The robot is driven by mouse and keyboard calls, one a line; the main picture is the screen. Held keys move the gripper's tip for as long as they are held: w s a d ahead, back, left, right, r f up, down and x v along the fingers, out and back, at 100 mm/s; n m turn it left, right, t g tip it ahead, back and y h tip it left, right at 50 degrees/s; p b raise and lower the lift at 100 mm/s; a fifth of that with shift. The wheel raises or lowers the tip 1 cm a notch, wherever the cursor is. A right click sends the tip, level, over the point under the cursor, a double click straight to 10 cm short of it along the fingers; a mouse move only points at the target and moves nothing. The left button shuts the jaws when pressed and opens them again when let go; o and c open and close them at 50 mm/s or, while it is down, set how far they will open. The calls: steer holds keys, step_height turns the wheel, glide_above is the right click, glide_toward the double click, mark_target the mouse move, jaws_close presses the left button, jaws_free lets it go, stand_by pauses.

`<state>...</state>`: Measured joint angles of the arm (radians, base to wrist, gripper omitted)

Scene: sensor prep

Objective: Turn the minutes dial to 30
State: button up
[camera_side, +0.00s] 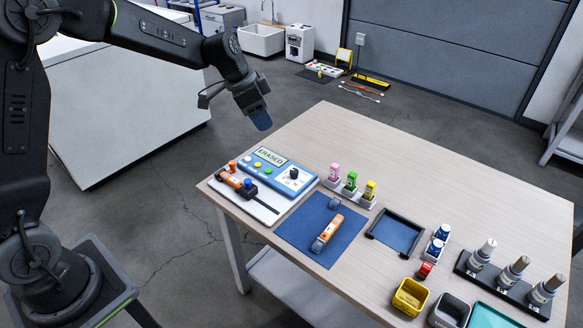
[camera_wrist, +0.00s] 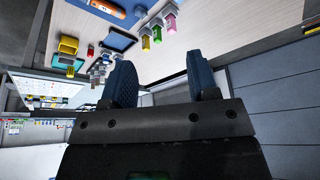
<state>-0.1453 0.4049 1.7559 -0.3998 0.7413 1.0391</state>
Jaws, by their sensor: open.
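The minutes dial appears to be the black knob (camera_side: 294,173) on a white scale at the right end of a blue device (camera_side: 262,184). The device has a display reading "ERASED" and coloured buttons, and it sits at the table's left end. The scale numbers are too small to read. My gripper (camera_side: 262,122) is in the air above and behind the device, apart from it. In the wrist view its two blue fingers (camera_wrist: 163,85) stand apart with nothing between them. The dial cannot be made out in the wrist view.
A white board (camera_side: 262,210) with an orange and black tool lies before the device. A blue mat (camera_side: 297,233) holds an orange sensor (camera_side: 326,233). Pink, green and yellow pieces (camera_side: 352,184) stand right of the device. The table's back middle (camera_side: 400,150) is bare.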

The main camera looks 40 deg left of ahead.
steer(key=m, duration=0.2)
glide_toward(293, 171)
steer(key=shift+h, duration=0.3)
steer(key=x, duration=0.8)
steer(key=shift+w+a+f, duration=0.2)
steer(key=shift+f, duration=0.1)
steer(key=c, duration=0.9)
